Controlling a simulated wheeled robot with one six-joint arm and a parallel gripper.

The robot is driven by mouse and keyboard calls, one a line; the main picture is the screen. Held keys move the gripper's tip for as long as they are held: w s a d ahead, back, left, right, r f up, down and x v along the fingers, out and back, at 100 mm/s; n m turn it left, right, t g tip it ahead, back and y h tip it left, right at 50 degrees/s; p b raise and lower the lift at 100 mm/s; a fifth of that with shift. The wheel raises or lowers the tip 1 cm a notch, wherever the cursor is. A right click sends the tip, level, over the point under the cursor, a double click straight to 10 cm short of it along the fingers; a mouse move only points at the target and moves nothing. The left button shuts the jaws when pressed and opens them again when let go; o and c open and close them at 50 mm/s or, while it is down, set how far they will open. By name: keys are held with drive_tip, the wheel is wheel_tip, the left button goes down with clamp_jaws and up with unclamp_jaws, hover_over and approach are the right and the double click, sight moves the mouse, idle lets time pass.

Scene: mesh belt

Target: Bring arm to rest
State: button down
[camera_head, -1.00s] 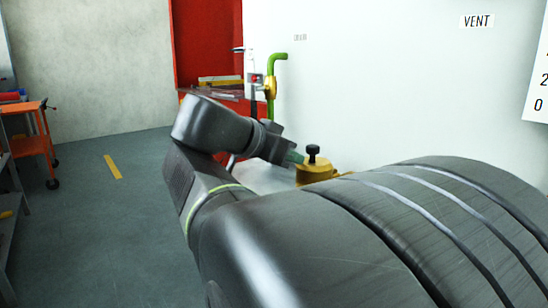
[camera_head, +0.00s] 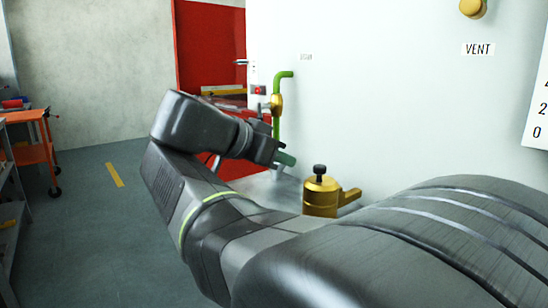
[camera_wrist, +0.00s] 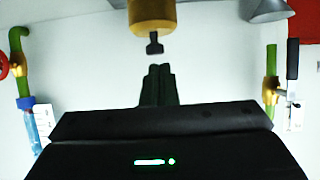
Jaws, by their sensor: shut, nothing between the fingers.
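My gripper (camera_head: 286,159) is at the end of my folded arm, in the middle of the head view. It points right, toward the white wall, and seems to hold nothing. In the wrist view its two dark fingers (camera_wrist: 158,84) are together with nothing between them. My dark arm fills the lower middle and right of the head view. A brass fitting (camera_head: 320,196) with a black knob stands to the right of and below the gripper. In the wrist view a brass fitting (camera_wrist: 153,14) with a black stem is just beyond the fingertips, apart from them.
A green pipe (camera_head: 276,122) with a brass valve runs up the white wall behind the gripper. A red door (camera_head: 209,50) is at the back. An orange cart (camera_head: 34,152) stands at the far left. The grey floor between the cart and my arm is clear.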

drive_tip(key=shift+a+f+p+v, duration=0.1)
drive_tip(key=shift+f+p+v, duration=0.1)
drive_tip(key=shift+v, duration=0.65)
drive_tip(key=shift+a+f+p+v, duration=0.1)
drive_tip(key=shift+f+v, duration=0.05)
drive_tip(key=shift+v, duration=0.65)
drive_tip(key=shift+f+p+v, duration=0.1)
drive_tip(key=shift+f+v, duration=0.1)
drive_tip(key=shift+v, duration=0.65)
drive_tip(key=shift+s+d, duration=0.1)
drive_tip(key=b, duration=0.2)
hover_over(309, 183)
drive_tip(key=s+a, duration=0.2)
drive_tip(key=a, duration=0.1)
wheel_tip(309, 183, down, 2)
drive_tip(key=shift+d+f, duration=0.15)
drive_tip(key=shift+w+d+f+b, duration=0.15)
drive_tip(key=shift+f+b, duration=1)
drive_tip(key=shift+f, duration=1.05)
